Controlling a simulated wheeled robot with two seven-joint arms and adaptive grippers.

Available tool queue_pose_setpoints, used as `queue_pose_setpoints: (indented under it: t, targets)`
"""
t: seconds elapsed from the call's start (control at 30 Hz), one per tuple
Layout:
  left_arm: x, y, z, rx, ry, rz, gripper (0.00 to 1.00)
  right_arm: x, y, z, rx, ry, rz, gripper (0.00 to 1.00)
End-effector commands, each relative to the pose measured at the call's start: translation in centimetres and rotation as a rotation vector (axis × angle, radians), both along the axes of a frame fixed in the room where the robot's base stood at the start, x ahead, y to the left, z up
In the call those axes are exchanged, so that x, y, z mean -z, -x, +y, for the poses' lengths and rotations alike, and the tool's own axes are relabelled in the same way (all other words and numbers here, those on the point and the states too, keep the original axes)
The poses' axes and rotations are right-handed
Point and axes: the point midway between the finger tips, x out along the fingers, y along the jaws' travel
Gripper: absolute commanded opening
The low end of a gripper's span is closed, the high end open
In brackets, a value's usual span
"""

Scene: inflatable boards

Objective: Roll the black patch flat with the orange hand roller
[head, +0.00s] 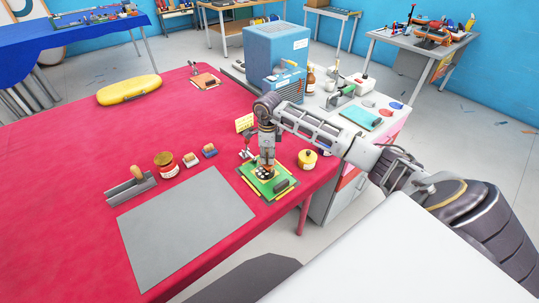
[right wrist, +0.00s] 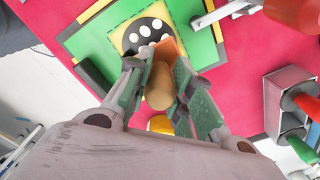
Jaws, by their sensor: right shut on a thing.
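My right gripper (head: 266,163) reaches down over a green board with a yellow square (head: 258,186) near the red table's right edge. In the right wrist view the gripper (right wrist: 161,62) is shut on the tan handle of the orange hand roller (right wrist: 160,88). The roller's orange part shows just beyond the fingertips, at the edge of the black patch. The black patch (right wrist: 133,37), with several white dots, lies on the yellow square. Whether the roller touches the patch I cannot tell. In the head view the gripper hides most of the roller. My left gripper is not in view.
A grey mat (head: 185,228) lies left of the board. A dark block (head: 284,184) sits on the board's right side. A yellow tin (head: 307,159) is close to the board's right. A blue cabinet (head: 276,58) stands behind.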

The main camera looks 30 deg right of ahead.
Motion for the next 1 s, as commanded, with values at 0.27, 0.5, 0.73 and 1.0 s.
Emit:
queue_pose_setpoints:
  t: [0.27, 0.5, 0.73, 1.0]
  targets:
    - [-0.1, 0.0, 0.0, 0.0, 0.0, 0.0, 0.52, 0.1, 0.2, 0.9, 0.0, 0.0, 0.003, 0.03]
    - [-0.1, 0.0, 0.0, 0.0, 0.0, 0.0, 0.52, 0.2, 0.2, 1.0, 0.0, 0.0, 0.004, 0.03]
    - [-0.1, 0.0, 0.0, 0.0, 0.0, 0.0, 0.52, 0.2, 0.2, 1.1, 0.0, 0.0, 0.004, 0.03]
    - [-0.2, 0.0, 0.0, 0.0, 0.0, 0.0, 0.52, 0.1, 0.2, 1.9, -0.001, 0.001, 0.003, 0.03]
